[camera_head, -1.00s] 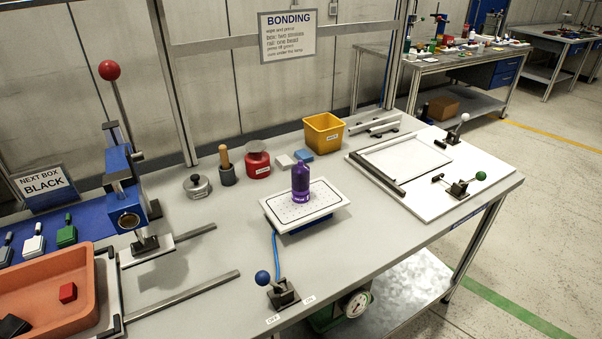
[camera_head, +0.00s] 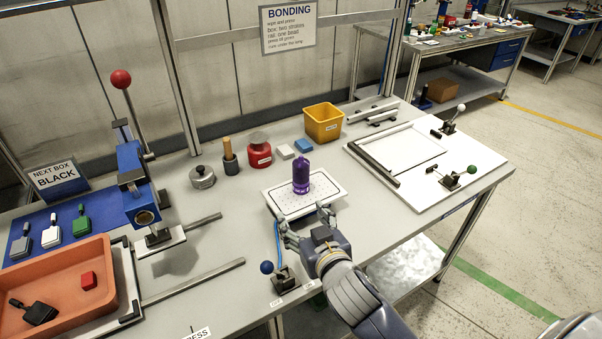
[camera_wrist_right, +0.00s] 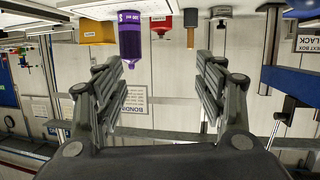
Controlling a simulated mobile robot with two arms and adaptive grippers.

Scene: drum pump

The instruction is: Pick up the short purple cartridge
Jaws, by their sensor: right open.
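The short purple cartridge (camera_head: 301,176) stands upright on the white perforated plate (camera_head: 322,203) in the middle of the bench. My right gripper (camera_head: 306,226) is open and empty at the near edge of the plate, short of the cartridge. In the right wrist view, which is upside down, the cartridge (camera_wrist_right: 131,38) shows beyond the open fingers (camera_wrist_right: 166,75), toward the left finger's side. No contact shows between fingers and cartridge. My left gripper is not in view.
A blue-knobbed lever (camera_head: 283,277) stands at the bench's front, left of my right arm. Behind the plate are a red container (camera_head: 260,154), a yellow bin (camera_head: 323,124) and a pot with a wooden handle (camera_head: 229,160). A blue press (camera_head: 135,185) stands left.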

